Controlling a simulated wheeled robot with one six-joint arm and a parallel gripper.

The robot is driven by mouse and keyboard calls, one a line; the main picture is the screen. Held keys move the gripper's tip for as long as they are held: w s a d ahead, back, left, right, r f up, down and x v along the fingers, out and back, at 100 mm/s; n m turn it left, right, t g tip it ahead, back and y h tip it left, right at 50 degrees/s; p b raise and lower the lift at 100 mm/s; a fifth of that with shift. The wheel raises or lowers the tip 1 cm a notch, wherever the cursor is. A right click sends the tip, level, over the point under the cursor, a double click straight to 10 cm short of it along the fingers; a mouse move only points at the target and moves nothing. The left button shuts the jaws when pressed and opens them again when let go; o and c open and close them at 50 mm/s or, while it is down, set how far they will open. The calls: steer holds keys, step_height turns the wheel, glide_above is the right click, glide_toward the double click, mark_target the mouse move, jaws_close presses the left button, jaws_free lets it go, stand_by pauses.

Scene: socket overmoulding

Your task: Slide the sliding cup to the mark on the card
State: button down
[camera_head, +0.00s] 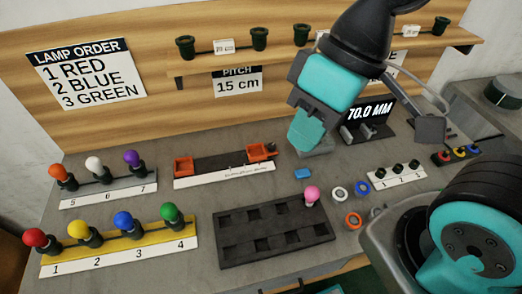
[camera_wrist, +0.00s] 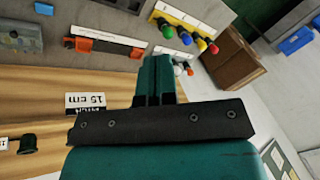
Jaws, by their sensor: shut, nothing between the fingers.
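Two orange cups sit on a dark rail (camera_head: 218,163) with a white scale strip along its front. The right orange cup (camera_head: 262,152), with a dark knob beside it, appears to be the sliding cup; the other orange cup (camera_head: 183,167) is at the left end. The card reading "PITCH 15 cm" (camera_head: 238,84) is on the back board. In the wrist view the card (camera_wrist: 87,103) is upside down, and an orange cup (camera_wrist: 81,43) shows at the rail's left end. My gripper (camera_head: 302,143) is shut and empty, right of the right cup. Its fingers (camera_wrist: 155,62) hide part of the bench.
Lamp holders with coloured bulbs (camera_head: 125,235) stand at left. A dark tray (camera_head: 275,236) with a pink bulb (camera_head: 312,194) lies in front, beside several rings and a small blue block (camera_head: 302,173). A gauge display (camera_head: 370,112) stands behind, at right. A shelf (camera_head: 330,55) with dark cups runs above.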

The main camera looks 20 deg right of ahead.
steer(key=c, duration=1.8)
jaws_free()
steer(key=shift+c, duration=0.2)
steer(key=o, duration=0.4)
steer(key=shift+w+f, duration=0.15)
steer(key=shift+w, duration=0.05)
steer(key=shift+o, duration=0.8)
steer(key=w+f+n+h+b, duration=0.1)
steer(key=w+f+n+b, duration=0.1)
steer(key=w+f+b, duration=0.2)
steer(key=w+d+f+n+h+b, duration=0.1)
steer(key=w+f+b, duration=0.4)
steer(key=w, duration=0.6)
steer(key=shift+w+d+f+n, duration=0.15)
steer(key=shift+f+n, duration=0.25)
steer(key=shift+n, duration=0.3)
steer(key=n+h+b, duration=0.2)
steer(key=n+b, duration=0.3)
steer(key=b, duration=0.2)
glide_above(258, 156)
step_height(258, 156, down, 14)
step_height(258, 156, down, 18)
steer(key=shift+r+p, duration=0.25)
steer(key=shift+p, duration=0.2)
jaws_close()
